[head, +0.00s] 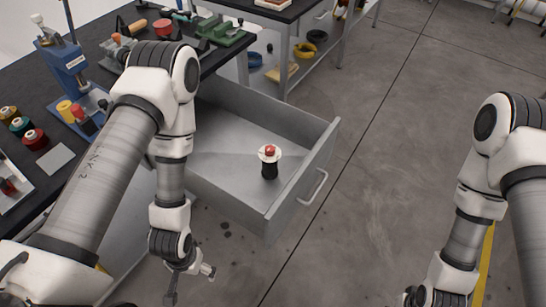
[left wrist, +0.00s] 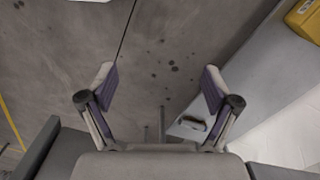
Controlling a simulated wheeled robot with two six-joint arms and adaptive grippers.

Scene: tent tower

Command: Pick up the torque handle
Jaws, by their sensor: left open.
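A small upright object (head: 269,160) with a red top, a pale disc and a black lower body stands in the open grey drawer (head: 326,165). It may be the torque handle; I cannot tell for sure. My left gripper (head: 189,285) hangs outside the drawer, in front of it and to the left, apart from the object. In the left wrist view the left gripper (left wrist: 160,80) is open and empty, with its fingers spread over the floor. My right arm comes in at the right, but its gripper is below the picture.
The black workbench (head: 55,182) holds a blue press (head: 65,65), several coloured spools (head: 35,138) and green tools (head: 222,34). The floor (head: 400,150) right of the drawer is clear.

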